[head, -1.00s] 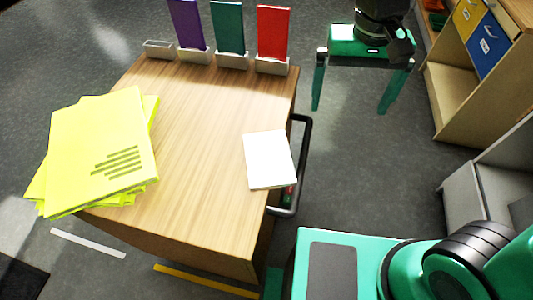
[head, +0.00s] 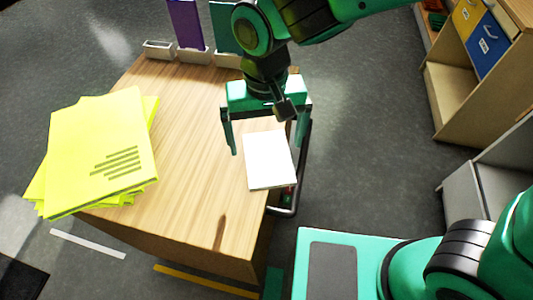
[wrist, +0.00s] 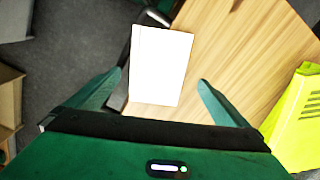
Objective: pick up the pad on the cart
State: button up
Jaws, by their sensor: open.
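The white pad (head: 269,160) lies flat on the wooden cart top (head: 195,140), near its right edge. It also shows in the wrist view (wrist: 160,65), ahead of and partly between my fingers. My gripper (head: 267,150) is open and empty, above the cart. In the head view its fingers come down on either side of the pad's far end. In the wrist view its fingertips (wrist: 160,80) spread wider than the pad. I cannot tell the exact height above the pad.
A stack of yellow booklets (head: 100,150) lies on the cart's left side. Upright panels, including a purple one (head: 185,22), stand in holders along the far edge. A dark handle (head: 303,170) runs beside the cart's right edge. Shelves (head: 465,90) stand at right.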

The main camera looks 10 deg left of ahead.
aim_at(268, 156)
jog(key=f, duration=0.5)
jog(key=shift+w+d, duration=0.15)
jog(key=shift+d, duration=0.05)
jog(key=c, duration=1.1)
